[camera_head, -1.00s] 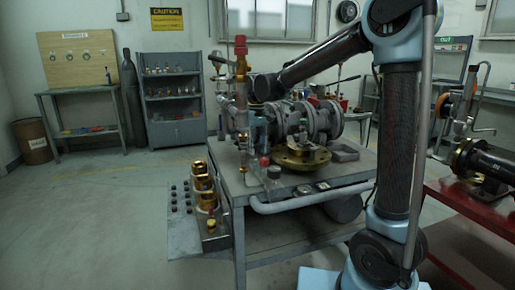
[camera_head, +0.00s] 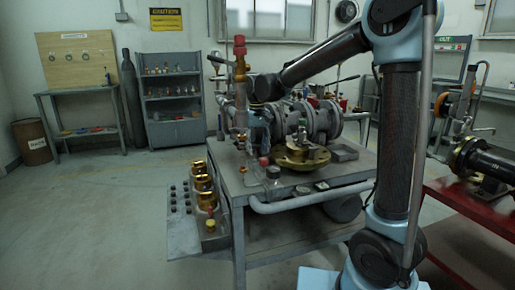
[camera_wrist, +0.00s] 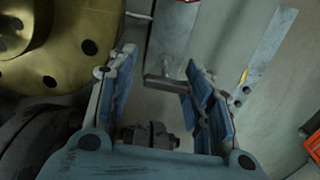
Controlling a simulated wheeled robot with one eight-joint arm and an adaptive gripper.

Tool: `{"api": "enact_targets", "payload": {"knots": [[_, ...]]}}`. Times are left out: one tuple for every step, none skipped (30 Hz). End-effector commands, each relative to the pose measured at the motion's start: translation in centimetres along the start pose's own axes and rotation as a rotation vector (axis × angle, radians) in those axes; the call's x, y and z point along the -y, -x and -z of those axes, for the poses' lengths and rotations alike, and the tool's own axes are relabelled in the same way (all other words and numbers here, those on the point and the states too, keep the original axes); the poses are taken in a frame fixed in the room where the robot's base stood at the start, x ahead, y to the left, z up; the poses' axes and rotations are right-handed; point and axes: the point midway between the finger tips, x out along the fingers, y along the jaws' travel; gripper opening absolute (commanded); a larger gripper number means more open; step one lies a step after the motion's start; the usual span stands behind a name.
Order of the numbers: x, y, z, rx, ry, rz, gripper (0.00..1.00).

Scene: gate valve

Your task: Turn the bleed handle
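In the wrist view my gripper (camera_wrist: 160,62) is open, with blue pads on both fingers. A short grey metal lever (camera_wrist: 164,84), which looks like the bleed handle, lies between the fingers, with its right end close to the right pad. I cannot tell whether they touch. A grey threaded fitting (camera_wrist: 150,134) shows lower between the fingers, near the palm. In the head view the grey valve body (camera_head: 320,121) lies on the bench with a brass flange (camera_head: 300,157) in front. There my gripper and the handle are too small and crowded to make out clearly.
In the wrist view a large brass flange (camera_wrist: 75,45) stands close left of my gripper. An upright column with a red cap (camera_head: 239,43) rises at the bench's left. The floor at left is clear.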

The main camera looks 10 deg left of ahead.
Motion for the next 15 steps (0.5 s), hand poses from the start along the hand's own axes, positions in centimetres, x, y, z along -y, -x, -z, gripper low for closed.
{"api": "enact_targets", "payload": {"knots": [[0.25, 0.17, 0.54, -0.01, -0.001, 0.005, 0.57], [0.3, 0.17, 0.55, -0.011, 0.0, 0.005, 0.57], [0.34, 0.17, 0.53, -0.01, 0.001, 0.005, 0.57], [0.37, 0.16, 0.5, -0.009, 0.001, 0.006, 0.57], [0.39, 0.15, 0.47, -0.009, 0.002, 0.006, 0.57], [0.41, 0.15, 0.42, -0.008, 0.002, 0.006, 0.57], [0.42, 0.15, 0.39, -0.008, 0.003, 0.006, 0.57], [0.44, 0.14, 0.36, -0.008, 0.003, 0.006, 0.57], [0.45, 0.14, 0.34, -0.007, 0.004, 0.006, 0.57], [0.46, 0.14, 0.32, -0.007, 0.004, 0.006, 0.57], [0.46, 0.13, 0.3, -0.007, 0.004, 0.006, 0.57], [0.47, 0.15, 0.28, -0.006, 0.004, 0.006, 0.57], [0.48, 0.2, 0.26, -0.006, 0.005, 0.006, 0.57], [0.48, 0.28, 0.25, -0.006, 0.005, 0.006, 0.57], [0.48, 0.46, 0.24, -0.006, 0.005, 0.006, 0.57]]}}
